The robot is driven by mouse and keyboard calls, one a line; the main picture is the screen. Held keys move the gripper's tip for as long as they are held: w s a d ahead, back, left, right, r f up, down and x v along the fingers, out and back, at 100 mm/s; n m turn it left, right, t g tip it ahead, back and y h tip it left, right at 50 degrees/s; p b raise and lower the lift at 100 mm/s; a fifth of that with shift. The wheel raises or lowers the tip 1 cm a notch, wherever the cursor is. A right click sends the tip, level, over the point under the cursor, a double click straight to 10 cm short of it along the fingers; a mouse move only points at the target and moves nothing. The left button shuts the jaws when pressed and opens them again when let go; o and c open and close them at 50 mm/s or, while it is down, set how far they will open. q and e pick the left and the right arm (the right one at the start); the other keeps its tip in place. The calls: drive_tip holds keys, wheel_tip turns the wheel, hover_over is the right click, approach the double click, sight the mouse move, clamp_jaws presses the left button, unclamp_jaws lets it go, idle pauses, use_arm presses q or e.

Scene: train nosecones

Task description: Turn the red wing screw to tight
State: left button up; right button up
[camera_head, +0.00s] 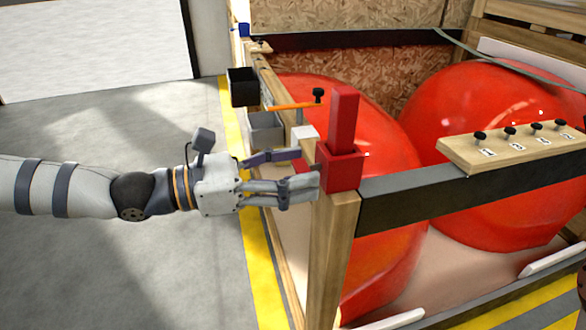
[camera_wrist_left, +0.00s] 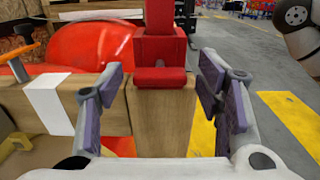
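The red wing screw (camera_head: 342,140) appears to be the red block with an upright red bar on top of the crate's wooden corner post (camera_head: 332,250). In the left wrist view the red piece (camera_wrist_left: 160,55) is straight ahead, its bar upright and cut off by the top edge. My left gripper (camera_head: 298,172) is level with the red block, just left of it. Its fingers are open, and in the left wrist view (camera_wrist_left: 165,92) they stand apart on either side of the red block and post. Nothing is held. Contact cannot be told. My right gripper is not in view.
The crate holds large red nosecones (camera_head: 490,115). A black rail (camera_head: 440,190) runs right from the post. A wooden board (camera_head: 515,148) with several numbered black knobs sits on it. An orange lever (camera_head: 290,106) and grey boxes (camera_head: 265,130) are behind my gripper. The floor left is clear.

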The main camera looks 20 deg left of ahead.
use_arm(q)
drive_tip(key=c, duration=1.1)
drive_tip(key=shift+m, duration=0.3)
drive_tip(key=m, duration=0.3)
drive_tip(key=shift+m, duration=0.4)
drive_tip(key=m, duration=0.4)
drive_tip(key=shift+f+m, duration=0.1)
drive_tip(key=shift+m, duration=4.6)
drive_tip(key=o, duration=1.1)
